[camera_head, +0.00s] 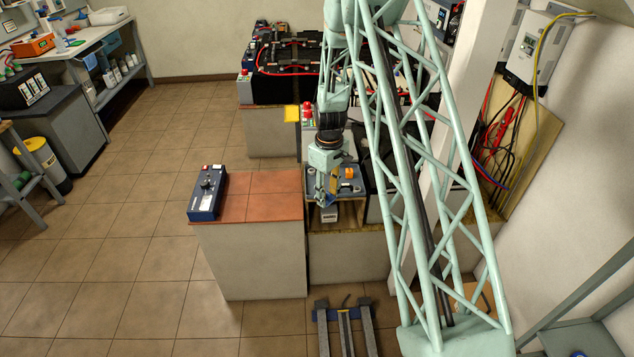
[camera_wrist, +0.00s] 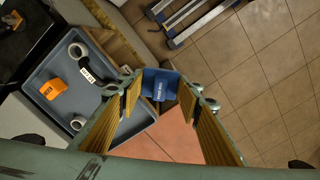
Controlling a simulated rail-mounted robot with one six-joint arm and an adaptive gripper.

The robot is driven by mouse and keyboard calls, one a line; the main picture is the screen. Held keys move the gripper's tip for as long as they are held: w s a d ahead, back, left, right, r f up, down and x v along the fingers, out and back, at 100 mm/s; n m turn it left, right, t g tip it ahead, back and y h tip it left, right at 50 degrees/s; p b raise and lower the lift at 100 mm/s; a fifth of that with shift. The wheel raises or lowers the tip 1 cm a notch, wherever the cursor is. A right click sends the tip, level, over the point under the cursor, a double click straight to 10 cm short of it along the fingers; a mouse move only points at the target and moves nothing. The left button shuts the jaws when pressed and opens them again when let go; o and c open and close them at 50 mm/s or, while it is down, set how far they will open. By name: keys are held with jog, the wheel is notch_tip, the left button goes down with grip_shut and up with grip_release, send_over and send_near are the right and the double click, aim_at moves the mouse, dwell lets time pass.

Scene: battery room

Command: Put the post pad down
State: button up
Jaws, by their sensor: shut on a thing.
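My gripper (camera_head: 325,196) hangs at the near left edge of the grey-blue tray (camera_head: 355,187) in the head view. The block sits between the fingertips, apparently held above the surfaces. The tray (camera_wrist: 52,108) lies left of the fingers in the wrist view, with an orange block (camera_wrist: 53,89) and several round grey pieces.
A reddish tiled bench top (camera_head: 262,190) is mostly bare beside the tray; a blue instrument box (camera_head: 207,192) stands on its left side. Black batteries (camera_head: 285,75) stand behind. A metal rail frame (camera_head: 345,325) lies on the floor in front.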

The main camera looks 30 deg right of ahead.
jog(key=w+d, duration=0.1)
jog(key=w, duration=0.4)
jog(key=w+d+f+b, duration=0.1)
jog(key=w, duration=0.3)
jog(key=w+d, duration=0.1)
jog(key=w, duration=0.4)
jog(key=shift+w+d+f, duration=0.15)
jog(key=shift+w+f, duration=0.05)
jog(key=shift+w, duration=0.15)
jog(key=shift+f, duration=0.1)
jog(key=shift+f+b, duration=0.55)
jog(key=shift+f, duration=1.1)
jog(key=shift+f, duration=0.2)
jog(key=o, duration=0.8)
jog(key=shift+r, duration=0.15)
jog(key=shift+r+p, duration=0.9)
jog(key=shift+r, duration=5.15)
jog(key=shift+r, duration=0.1)
